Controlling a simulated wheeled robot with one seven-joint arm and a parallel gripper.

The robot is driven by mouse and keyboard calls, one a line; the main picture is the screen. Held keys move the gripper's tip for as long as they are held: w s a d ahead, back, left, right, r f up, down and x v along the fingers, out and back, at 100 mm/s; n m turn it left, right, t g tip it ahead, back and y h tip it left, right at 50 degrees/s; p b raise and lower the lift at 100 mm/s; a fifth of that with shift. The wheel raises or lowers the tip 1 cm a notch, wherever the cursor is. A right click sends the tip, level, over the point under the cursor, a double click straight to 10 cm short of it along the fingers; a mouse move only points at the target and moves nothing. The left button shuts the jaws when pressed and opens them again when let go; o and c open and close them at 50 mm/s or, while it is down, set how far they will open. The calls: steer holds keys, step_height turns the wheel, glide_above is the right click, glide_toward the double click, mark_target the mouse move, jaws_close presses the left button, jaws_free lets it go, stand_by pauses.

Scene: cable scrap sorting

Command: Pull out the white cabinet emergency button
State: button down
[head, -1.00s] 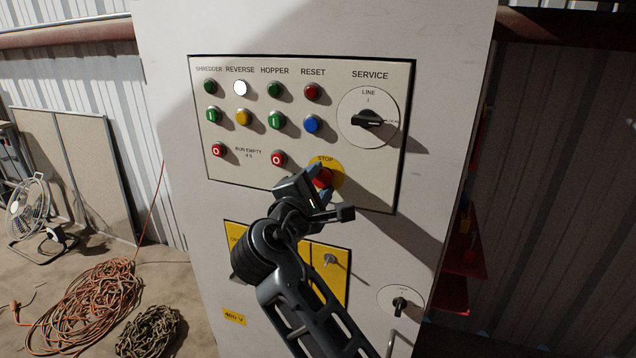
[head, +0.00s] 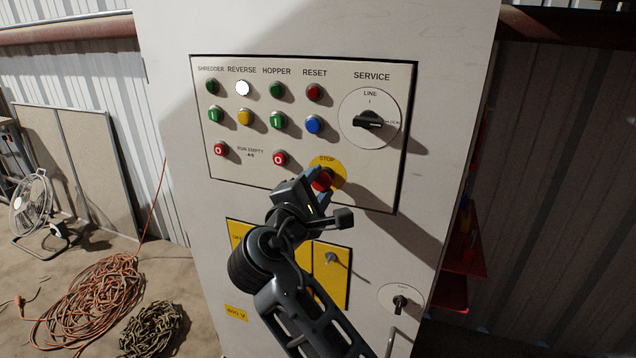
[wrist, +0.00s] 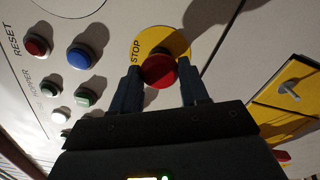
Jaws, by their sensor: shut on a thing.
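The red emergency button (head: 322,181) sits on a yellow STOP disc (head: 333,165) at the lower right of the panel on the white cabinet (head: 200,200). My gripper (head: 318,180) is at the button, and its body hides part of it in the head view. In the wrist view the red button (wrist: 158,71) lies between the two fingertips of my gripper (wrist: 160,82), which are shut on its sides. The disc (wrist: 160,40) shows around and above the button there.
Coloured push buttons and a black SERVICE rotary switch (head: 368,121) share the panel. Yellow plates (head: 330,275) with a key-like handle are below. Orange cable (head: 90,300) and a dark coil (head: 150,330) lie on the floor at left, near a fan (head: 32,208).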

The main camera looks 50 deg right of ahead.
steer(key=c, duration=0.5)
jaws_free()
steer(key=shift+a, duration=0.15)
steer(key=shift+c, duration=0.2)
steer(key=b+v, duration=0.1)
steer(key=v, duration=0.7)
steer(key=s+a+f+t+y, duration=0.25)
steer(key=s+f+y, duration=0.2)
steer(key=f, duration=0.25)
steer(key=s+a+f+n+t+y, duration=0.1)
steer(key=s+a+f+t+y, duration=0.1)
steer(key=s+a+f+y, duration=0.3)
steer(key=s+a+f+t+y, duration=0.2)
steer(key=s+f+y, duration=0.15)
steer(key=f, duration=0.45)
steer(key=s+a+r+m+t+y, duration=0.1)
steer(key=s+r+m, duration=0.3)
steer(key=s, duration=0.6)
steer(key=s+a+r+m+t+y, duration=0.1)
steer(key=s+a+r+m+y, duration=0.2)
steer(key=s+m, duration=0.3)
steer(key=v, duration=0.5)
